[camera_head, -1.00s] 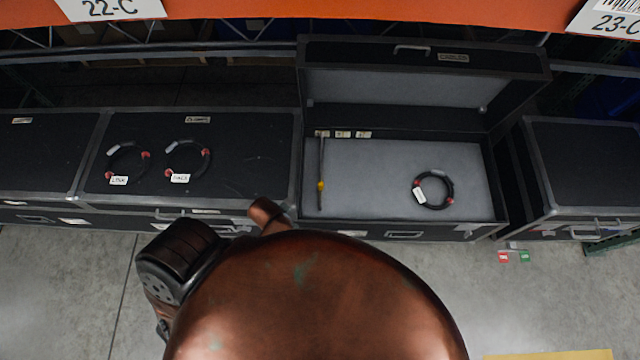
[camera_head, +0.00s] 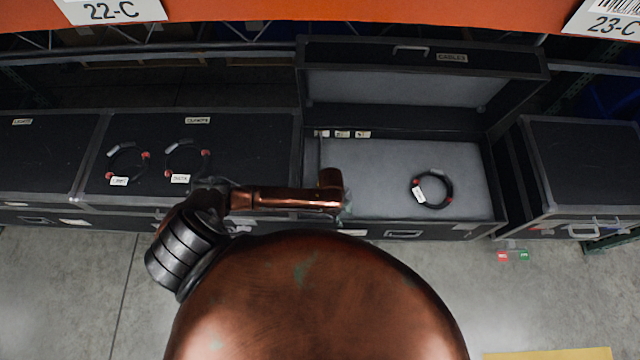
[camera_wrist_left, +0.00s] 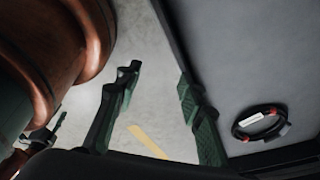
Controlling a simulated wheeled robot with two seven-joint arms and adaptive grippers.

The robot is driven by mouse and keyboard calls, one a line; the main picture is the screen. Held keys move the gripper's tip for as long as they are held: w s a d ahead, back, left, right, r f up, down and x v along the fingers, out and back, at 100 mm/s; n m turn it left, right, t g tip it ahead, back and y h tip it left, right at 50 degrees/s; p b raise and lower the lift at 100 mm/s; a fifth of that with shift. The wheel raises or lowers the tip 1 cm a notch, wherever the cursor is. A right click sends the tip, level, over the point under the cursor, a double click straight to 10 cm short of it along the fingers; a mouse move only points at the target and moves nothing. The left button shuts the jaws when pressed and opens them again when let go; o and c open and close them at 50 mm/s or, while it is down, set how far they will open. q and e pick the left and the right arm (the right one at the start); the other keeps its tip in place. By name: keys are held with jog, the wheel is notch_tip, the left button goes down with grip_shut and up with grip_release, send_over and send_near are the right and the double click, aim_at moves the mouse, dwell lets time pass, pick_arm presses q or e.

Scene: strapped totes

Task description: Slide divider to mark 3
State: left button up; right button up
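The open case (camera_head: 503,205) has a grey foam floor. The thin divider (camera_head: 320,152) stands near its left wall; only its far part shows, and my arm hides the rest with its yellow knob. Small white mark labels (camera_head: 342,134) line the back edge, too small to read. My left gripper (camera_head: 345,205) is over the case's front left, near the divider, mostly hidden by its own wrist. In the left wrist view the gripper (camera_wrist_left: 160,75) has its fingers wide apart with nothing between them. The divider is not seen there.
A coiled black cable with red ends (camera_head: 432,189) lies on the foam at right. The raised lid (camera_head: 420,85) stands behind. Two more cable coils (camera_head: 127,161) (camera_head: 187,160) lie on the closed case at left. Another closed case (camera_head: 585,165) stands at right.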

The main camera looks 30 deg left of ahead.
pick_arm(q)
jog(key=w+a+m+y, duration=0.1)
jog(key=w+a, duration=0.2)
jog(key=a, duration=0.2)
jog(key=w+a+m+y, duration=0.1)
jog(key=w+a, duration=0.2)
jog(key=a, duration=0.2)
jog(key=w+a+m, duration=0.1)
jog(key=w+a, duration=0.1)
jog(key=a, duration=0.4)
jog(key=shift+w+r+y, duration=0.4)
jog(key=shift+a+f+m, duration=0.25)
jog(key=shift+a+m, duration=0.05)
notch_tip(320, 180, down, 7)
jog(key=shift+f+b, duration=0.1)
jog(key=shift+b, duration=0.9)
jog(key=shift+c, duration=0.6)
grip_shut()
